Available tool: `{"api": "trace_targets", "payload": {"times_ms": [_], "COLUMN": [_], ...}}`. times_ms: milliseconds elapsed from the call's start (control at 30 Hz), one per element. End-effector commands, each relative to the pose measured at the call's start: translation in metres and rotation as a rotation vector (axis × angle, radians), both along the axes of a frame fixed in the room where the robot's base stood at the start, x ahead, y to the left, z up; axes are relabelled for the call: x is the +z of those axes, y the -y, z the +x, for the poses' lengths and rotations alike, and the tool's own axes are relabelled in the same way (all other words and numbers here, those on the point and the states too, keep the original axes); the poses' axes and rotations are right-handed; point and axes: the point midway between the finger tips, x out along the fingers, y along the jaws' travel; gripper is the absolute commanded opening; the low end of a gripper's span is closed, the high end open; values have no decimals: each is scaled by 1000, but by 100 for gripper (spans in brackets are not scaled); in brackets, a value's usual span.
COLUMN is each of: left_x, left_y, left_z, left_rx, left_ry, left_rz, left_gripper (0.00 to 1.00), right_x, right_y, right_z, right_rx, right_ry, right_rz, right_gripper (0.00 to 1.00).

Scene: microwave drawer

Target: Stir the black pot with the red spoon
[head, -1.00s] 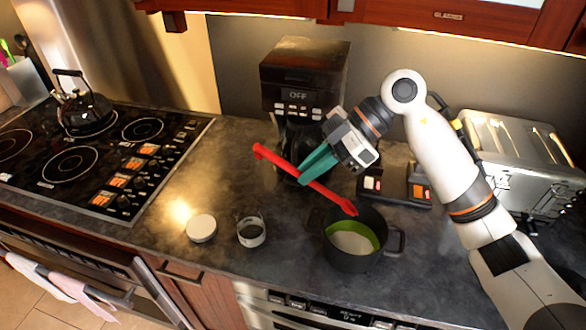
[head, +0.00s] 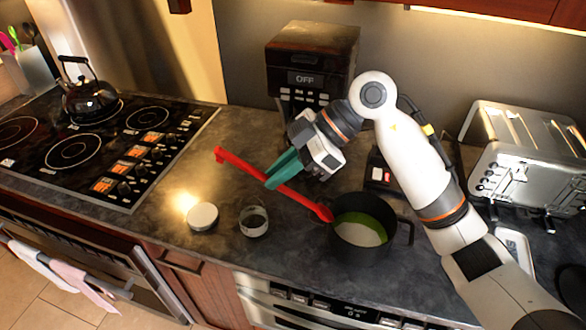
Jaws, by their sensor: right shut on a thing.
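The black pot (head: 362,249) stands on the dark counter to the right of centre, with green and whitish contents inside. My right gripper (head: 276,178) has teal fingers shut on the handle of the red spoon (head: 303,199). The spoon slants down to the right, its bowl end (head: 324,213) at the pot's left rim. I cannot tell whether the bowl touches the rim or is above it. My left gripper is not in view.
A glass jar (head: 253,222) and its white round lid (head: 203,217) sit left of the pot. A coffee machine (head: 308,60) stands behind my right gripper. A toaster (head: 520,165) is at the right, a stove with a kettle (head: 92,97) at the left.

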Motion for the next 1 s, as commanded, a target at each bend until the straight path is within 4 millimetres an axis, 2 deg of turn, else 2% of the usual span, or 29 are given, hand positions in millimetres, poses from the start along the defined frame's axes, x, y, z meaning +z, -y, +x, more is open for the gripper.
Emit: {"api": "trace_targets", "payload": {"times_ms": [67,1000], "left_x": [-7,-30], "left_y": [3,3], "left_z": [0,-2], "left_rx": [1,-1], "left_ry": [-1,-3], "left_rz": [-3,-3], "left_gripper": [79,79], "right_x": [-5,-69], "right_y": [-7,49], "right_z": [-2,12], "right_rx": [2,-3], "right_ry": [2,-2], "right_rz": [2,-3], "right_gripper": [0,0]}}
